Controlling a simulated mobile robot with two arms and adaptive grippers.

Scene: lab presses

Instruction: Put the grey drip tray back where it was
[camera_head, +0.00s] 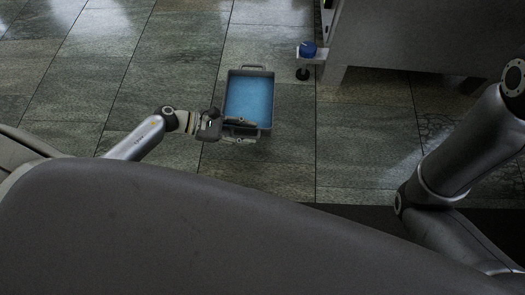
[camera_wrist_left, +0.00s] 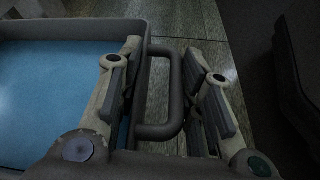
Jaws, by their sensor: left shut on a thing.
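The grey drip tray (camera_head: 233,95) is a rectangular box with a blue inside (camera_head: 250,98) and a handle at each end. In the head view it is over the tiled floor, its near end towards me; I cannot tell whether it touches the floor. My left gripper (camera_head: 240,129) is at the near end, shut on the tray's near handle. In the left wrist view the handle (camera_wrist_left: 158,132) passes between the fingers of my left gripper (camera_wrist_left: 166,72), and the tray wall (camera_wrist_left: 75,28) is at the left. My right arm shows at the right of the head view, but its gripper is out of view.
A grey cabinet or press base (camera_head: 410,50) stands on legs at the upper right. The tiled floor (camera_head: 60,95) left of the tray is clear.

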